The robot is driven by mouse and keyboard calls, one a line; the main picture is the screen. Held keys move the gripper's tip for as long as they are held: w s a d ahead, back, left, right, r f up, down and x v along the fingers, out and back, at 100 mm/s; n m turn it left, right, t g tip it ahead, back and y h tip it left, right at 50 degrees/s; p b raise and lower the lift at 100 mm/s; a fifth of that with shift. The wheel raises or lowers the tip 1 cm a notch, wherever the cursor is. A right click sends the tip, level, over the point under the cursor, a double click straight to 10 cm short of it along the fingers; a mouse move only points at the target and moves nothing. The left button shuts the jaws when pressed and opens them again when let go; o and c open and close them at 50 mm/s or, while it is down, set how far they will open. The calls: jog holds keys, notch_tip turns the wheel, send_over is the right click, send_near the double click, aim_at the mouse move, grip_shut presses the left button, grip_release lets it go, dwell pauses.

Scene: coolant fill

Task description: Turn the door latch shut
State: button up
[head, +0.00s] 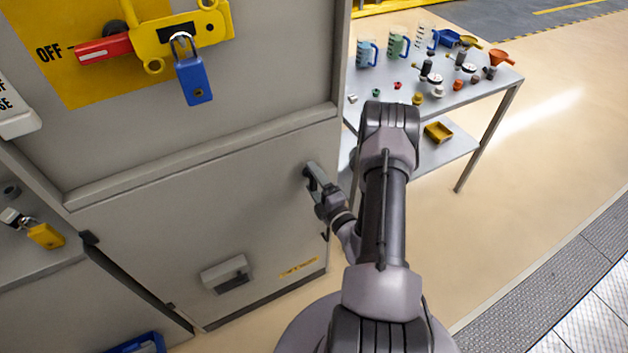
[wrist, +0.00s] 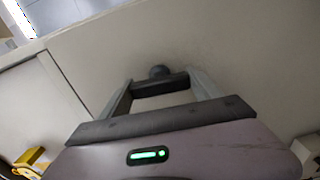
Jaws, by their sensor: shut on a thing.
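The door latch (head: 309,170) is a small dark handle near the right edge of the closed-looking grey cabinet door (head: 190,220). In the wrist view the latch (wrist: 160,73) shows as a dark round knob with a dark bar below it, against the plain grey panel. My gripper (head: 317,181) reaches the latch from the lower right in the head view. Its two grey fingers are shut on the latch, one at each side in the wrist view (wrist: 161,84). The fingers hide part of the latch, and its exact angle is hard to tell.
A red OFF switch handle (head: 104,48) with a yellow hasp and a blue padlock (head: 194,80) is above the door. A yellow padlock (head: 46,236) hangs at left. A metal table (head: 480,97) with jugs and small parts stands right of the cabinet. Open floor lies further right.

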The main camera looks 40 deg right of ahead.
jog(key=shift+n, duration=0.4)
jog(key=o, duration=1.4)
